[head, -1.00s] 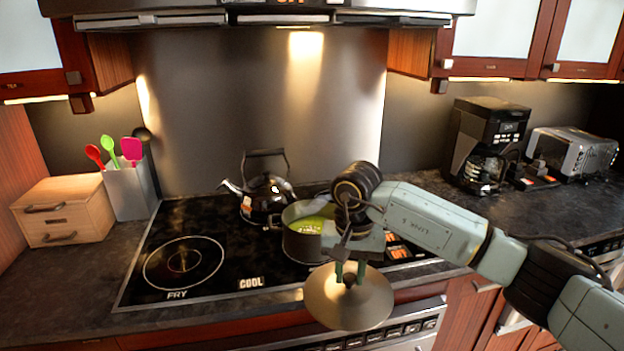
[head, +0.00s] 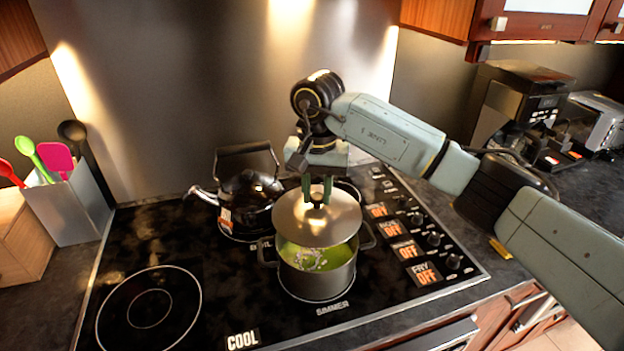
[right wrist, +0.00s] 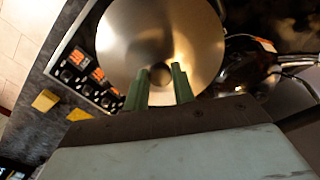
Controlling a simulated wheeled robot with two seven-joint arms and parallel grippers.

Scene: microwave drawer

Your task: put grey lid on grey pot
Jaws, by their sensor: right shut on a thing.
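The grey pot (head: 318,279) stands on the front right burner of the stove, marked SIMMER, with green food inside. My right gripper (head: 317,190) is shut on the knob of the grey lid (head: 315,222). The lid is held above the pot, shifted toward its back, and covers the rear of the opening. The front part of the opening with the green food still shows. In the right wrist view the lid (right wrist: 150,35) fills the area past the two green fingers (right wrist: 160,85), with the knob between them. My left gripper is not in view.
A dark kettle (head: 247,190) stands just behind and left of the pot. A utensil holder (head: 75,207) is at the far left. Stove knobs (head: 433,240) lie to the right of the pot, and a coffee maker (head: 520,105) stands at the back right. The front left burner (head: 150,308) is bare.

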